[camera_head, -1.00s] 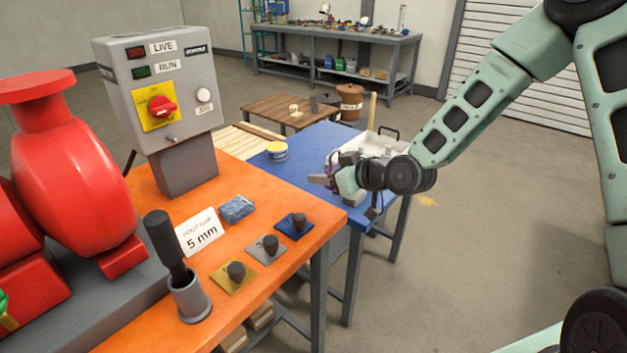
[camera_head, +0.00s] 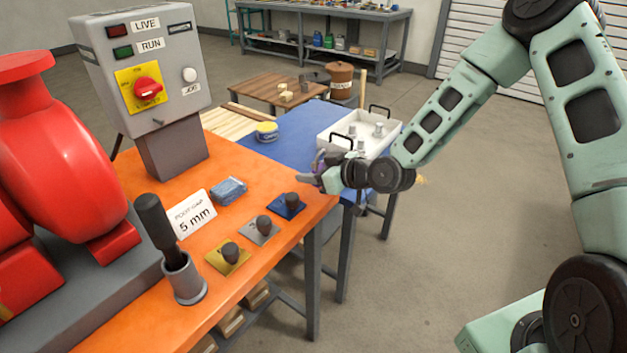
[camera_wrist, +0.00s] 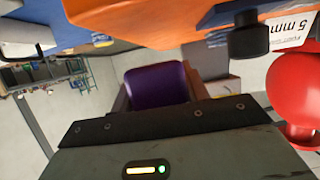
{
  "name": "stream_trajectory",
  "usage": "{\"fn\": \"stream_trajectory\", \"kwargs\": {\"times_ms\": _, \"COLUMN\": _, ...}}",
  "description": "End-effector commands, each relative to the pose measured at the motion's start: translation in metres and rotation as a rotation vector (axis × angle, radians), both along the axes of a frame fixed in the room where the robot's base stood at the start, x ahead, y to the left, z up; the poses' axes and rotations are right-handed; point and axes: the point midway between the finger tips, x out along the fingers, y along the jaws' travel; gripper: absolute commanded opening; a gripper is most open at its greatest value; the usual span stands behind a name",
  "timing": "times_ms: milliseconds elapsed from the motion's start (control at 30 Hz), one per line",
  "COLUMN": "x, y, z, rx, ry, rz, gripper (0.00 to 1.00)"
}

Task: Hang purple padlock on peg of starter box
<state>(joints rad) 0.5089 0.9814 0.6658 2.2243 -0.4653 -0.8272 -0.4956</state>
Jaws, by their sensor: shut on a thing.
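My gripper (camera_head: 318,174) is shut on the purple padlock (camera_wrist: 157,86), which shows between the jaws in the wrist view. In the head view the padlock is small and mostly hidden by the jaws; its shackle cannot be made out. The gripper is in the air near the right end of the orange bench. The grey starter box (camera_head: 146,72) stands on its pedestal at the back left, well apart from the gripper. A short peg (camera_head: 158,122) sticks out low on its front, below the red switch (camera_head: 147,90) on a yellow plate.
The orange bench (camera_head: 262,262) holds a blue block (camera_head: 229,190), a 5 mm card (camera_head: 191,214), several knobbed plates and a dark handle in a grey cup (camera_head: 186,282). A red pump (camera_head: 70,170) stands left. A white tray (camera_head: 336,128) sits on the blue table.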

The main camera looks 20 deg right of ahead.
Motion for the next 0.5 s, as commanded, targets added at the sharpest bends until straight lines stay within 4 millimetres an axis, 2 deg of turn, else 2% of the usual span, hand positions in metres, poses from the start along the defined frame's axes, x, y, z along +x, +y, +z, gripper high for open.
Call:
{"fn": "stream_trajectory", "kwargs": {"times_ms": 100, "x": 0.0, "y": 0.001, "z": -0.018, "rx": 0.002, "ry": 0.004, "rz": 0.001, "gripper": 0.19}}
{"fn": "stream_trajectory", "kwargs": {"times_ms": 200, "x": 0.0, "y": 0.001, "z": -0.027, "rx": 0.001, "ry": 0.002, "rz": 0.0, "gripper": 0.19}}
{"fn": "stream_trajectory", "kwargs": {"times_ms": 500, "x": 0.0, "y": 0.0, "z": -0.03, "rx": -0.001, "ry": 0.001, "rz": 0.0, "gripper": 0.19}}
